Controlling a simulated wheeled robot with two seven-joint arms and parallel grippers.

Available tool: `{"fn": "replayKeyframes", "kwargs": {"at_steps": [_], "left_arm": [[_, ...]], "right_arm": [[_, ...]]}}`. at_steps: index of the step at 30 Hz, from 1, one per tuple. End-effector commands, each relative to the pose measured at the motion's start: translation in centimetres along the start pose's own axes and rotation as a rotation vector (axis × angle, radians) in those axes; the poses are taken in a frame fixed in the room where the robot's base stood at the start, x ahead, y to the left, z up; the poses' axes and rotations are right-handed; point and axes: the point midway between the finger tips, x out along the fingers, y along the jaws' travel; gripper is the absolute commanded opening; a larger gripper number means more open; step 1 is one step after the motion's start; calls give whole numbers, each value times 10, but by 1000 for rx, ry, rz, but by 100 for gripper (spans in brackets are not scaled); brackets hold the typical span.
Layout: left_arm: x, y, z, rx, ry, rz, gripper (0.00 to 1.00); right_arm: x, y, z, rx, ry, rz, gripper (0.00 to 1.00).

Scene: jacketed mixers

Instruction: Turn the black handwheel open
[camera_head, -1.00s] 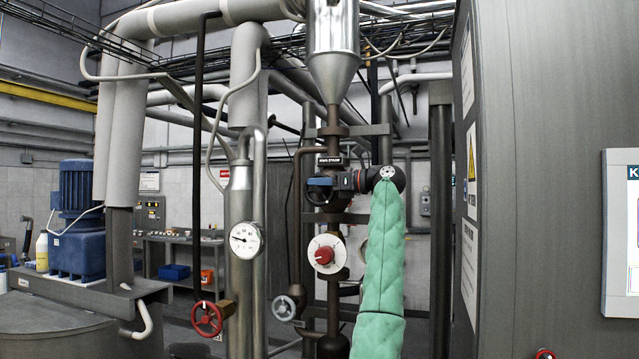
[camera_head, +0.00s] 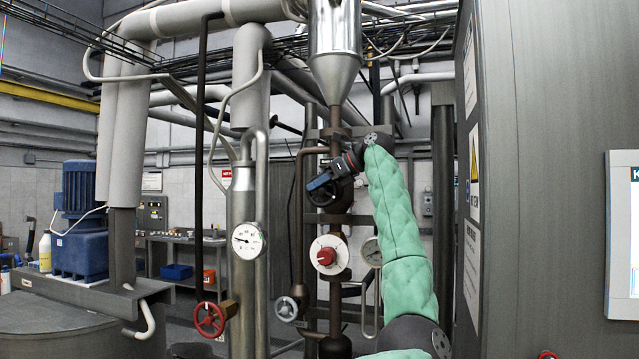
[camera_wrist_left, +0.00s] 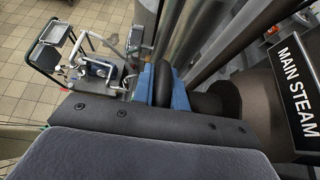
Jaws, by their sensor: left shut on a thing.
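The black handwheel (camera_head: 298,186) is on the vertical brown steam pipe, partly hidden behind my left gripper (camera_head: 320,189). The gripper has blue fingers and reaches the wheel from the right, tilted down to the left. In the left wrist view, the wheel's black rim (camera_wrist_left: 162,84) sits between the two blue finger pads, and the gripper is shut on it. A black "MAIN STEAM" label (camera_wrist_left: 300,90) is to the right in that view. Most of the wheel is hidden there. My right gripper is not in view.
A white dial with a red knob (camera_head: 326,255) sits below the wheel. A round gauge (camera_head: 248,240), a red handwheel (camera_head: 209,319) and a grey handwheel (camera_head: 286,308) are to the left and below. A large grey cabinet (camera_head: 545,150) stands close on the right.

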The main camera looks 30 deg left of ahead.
Motion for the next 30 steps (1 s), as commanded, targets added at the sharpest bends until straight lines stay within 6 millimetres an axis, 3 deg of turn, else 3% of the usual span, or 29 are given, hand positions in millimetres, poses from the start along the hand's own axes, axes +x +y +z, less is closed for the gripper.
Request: {"fn": "replayKeyframes", "kwargs": {"at_steps": [8,13,28,29,30], "left_arm": [[2,0,3,-1,147,-3,0],[3,0,2,-1,190,-3,0],[4,0,2,-2,206,-2,0],[4,0,2,-2,205,-2,20],[4,0,2,-2,206,-2,24]], "right_arm": [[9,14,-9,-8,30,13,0],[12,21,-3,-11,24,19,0],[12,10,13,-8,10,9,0],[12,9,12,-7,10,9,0],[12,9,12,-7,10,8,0]]}}
